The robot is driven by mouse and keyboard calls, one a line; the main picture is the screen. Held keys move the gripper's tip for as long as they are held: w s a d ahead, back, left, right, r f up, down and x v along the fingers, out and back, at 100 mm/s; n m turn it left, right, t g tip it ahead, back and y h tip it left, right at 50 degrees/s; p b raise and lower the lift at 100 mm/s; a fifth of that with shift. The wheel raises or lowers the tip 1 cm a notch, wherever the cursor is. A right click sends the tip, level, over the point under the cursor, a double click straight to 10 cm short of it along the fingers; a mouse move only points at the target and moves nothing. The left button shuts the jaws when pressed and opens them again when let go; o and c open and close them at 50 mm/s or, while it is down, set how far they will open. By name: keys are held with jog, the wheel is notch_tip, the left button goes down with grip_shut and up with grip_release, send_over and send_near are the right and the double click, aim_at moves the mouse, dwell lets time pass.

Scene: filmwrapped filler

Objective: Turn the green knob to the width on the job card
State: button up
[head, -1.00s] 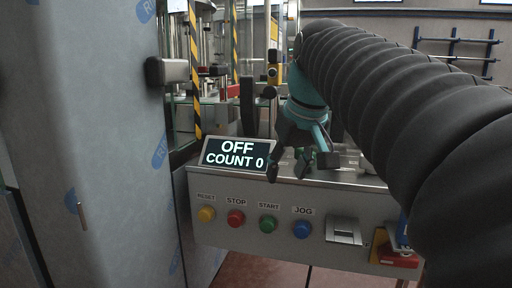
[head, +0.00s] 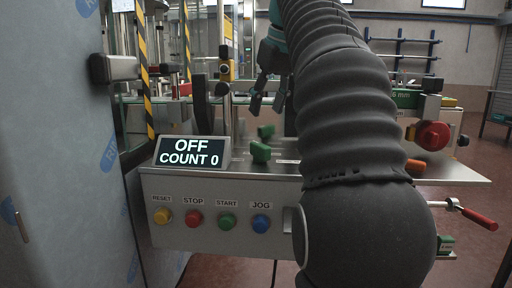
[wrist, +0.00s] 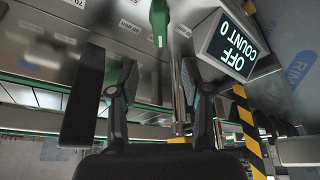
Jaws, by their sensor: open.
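A green knob (head: 260,152) stands on top of the steel control box, right of the display. A second green knob-like piece (head: 266,131) shows just behind it. In the wrist view a green knob (wrist: 159,22) is at the top edge, beyond my fingertips. My gripper (head: 267,100) is open and empty, above and behind the knobs in the head view, apart from them. It also shows open in the wrist view (wrist: 160,72). I cannot make out a job card; my arm hides part of the box top.
The display (head: 190,152) reads OFF, COUNT 0. Yellow, red, green and blue buttons (head: 227,221) line the box front. A red knob (head: 432,136) and a red-handled crank (head: 478,218) are at right. A striped post (head: 146,75) and steel cabinet (head: 60,130) stand at left.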

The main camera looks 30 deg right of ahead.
aim_at(257, 143)
jog(key=b+x, duration=0.3)
jog(key=x, duration=0.7)
jog(key=shift+w+f, duration=0.2)
jog(key=shift+f, duration=0.1)
grip_shut()
